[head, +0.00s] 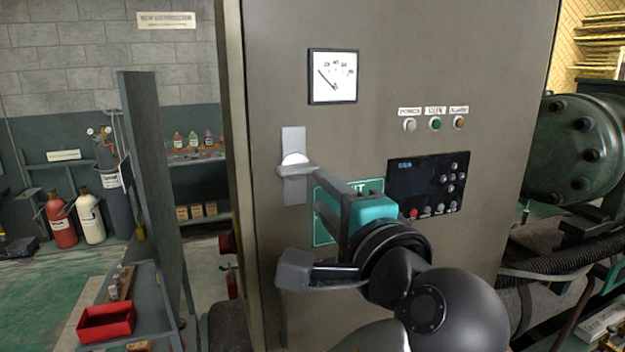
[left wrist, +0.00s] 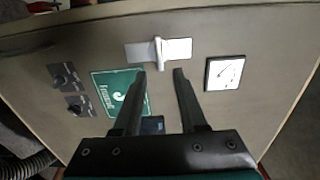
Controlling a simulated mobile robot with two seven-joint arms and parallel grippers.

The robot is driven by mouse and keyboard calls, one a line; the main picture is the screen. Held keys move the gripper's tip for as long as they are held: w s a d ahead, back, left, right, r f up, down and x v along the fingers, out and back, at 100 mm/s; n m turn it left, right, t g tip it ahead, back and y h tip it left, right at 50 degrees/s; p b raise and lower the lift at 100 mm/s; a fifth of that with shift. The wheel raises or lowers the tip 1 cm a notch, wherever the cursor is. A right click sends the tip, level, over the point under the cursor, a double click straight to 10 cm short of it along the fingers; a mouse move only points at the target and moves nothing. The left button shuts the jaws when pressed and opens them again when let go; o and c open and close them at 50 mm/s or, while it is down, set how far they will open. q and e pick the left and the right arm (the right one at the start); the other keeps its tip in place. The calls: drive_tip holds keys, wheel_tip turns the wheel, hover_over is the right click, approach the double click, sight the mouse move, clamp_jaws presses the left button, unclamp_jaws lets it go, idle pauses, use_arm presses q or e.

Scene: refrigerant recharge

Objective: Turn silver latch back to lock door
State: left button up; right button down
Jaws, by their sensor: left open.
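The silver latch (head: 292,188) is an upright plate on the grey-brown cabinet door (head: 390,100), with a pale rounded part partly hidden by my upper finger. My left gripper (head: 295,220) is open and empty in front of the door, its upper fingertip overlapping the latch and its lower one well below. In the left wrist view the latch (left wrist: 178,50) lies beyond my gripper (left wrist: 160,74). Its pale handle stands across the plate and appears between the two fingertip lines. I cannot tell whether a finger touches it. The door panel appears flat. My right gripper is not in view.
A gauge (head: 333,76) is above the latch; indicator lights (head: 435,124) and a dark control panel (head: 400,186) are to the right. A green sign (left wrist: 108,88) is partly hidden by my arm. Left are a shelf with a red bin (head: 106,322) and gas cylinders (head: 90,216).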

sight(300, 172)
use_arm(q)
drive_tip(key=b+x, duration=0.1)
drive_tip(key=x, duration=0.7)
drive_tip(key=shift+w+f, duration=0.1)
drive_tip(key=shift+w, duration=0.15)
drive_tip(key=shift+c, duration=0.4)
clamp_jaws()
idle(0.6)
drive_tip(key=shift+m+p, duration=2.1)
drive_tip(key=shift+p, duration=1)
